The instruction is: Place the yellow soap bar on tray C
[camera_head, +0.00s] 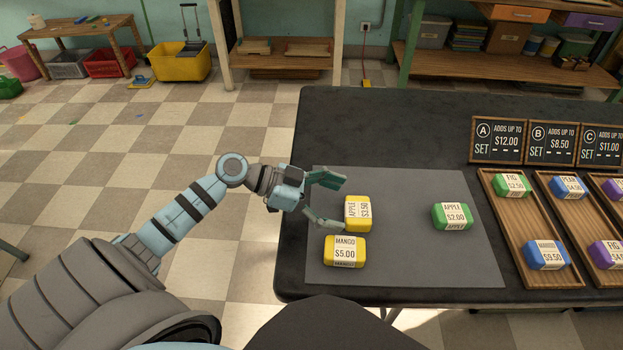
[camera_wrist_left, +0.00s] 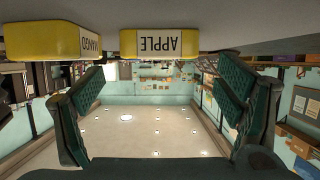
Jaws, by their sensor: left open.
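Two yellow soap bars lie on the grey mat (camera_head: 400,260) in the head view. The yellow apple bar (camera_head: 357,213) is labelled $3.50, and the yellow mango bar (camera_head: 344,251) in front of it is labelled $5.00. My left gripper (camera_head: 332,202) is open and empty, just left of the apple bar, its fingers pointing toward it. The left wrist view shows the apple bar (camera_wrist_left: 160,43) ahead between the open fingers and the mango bar (camera_wrist_left: 45,42) to the left. Tray C (camera_head: 596,181) is at the right edge, partly cut off, with purple bars on it. My right gripper is not seen.
A green apple bar (camera_head: 452,216) lies on the mat's right side. Price signs (camera_head: 551,143) stand behind the trays. The mat's middle is clear.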

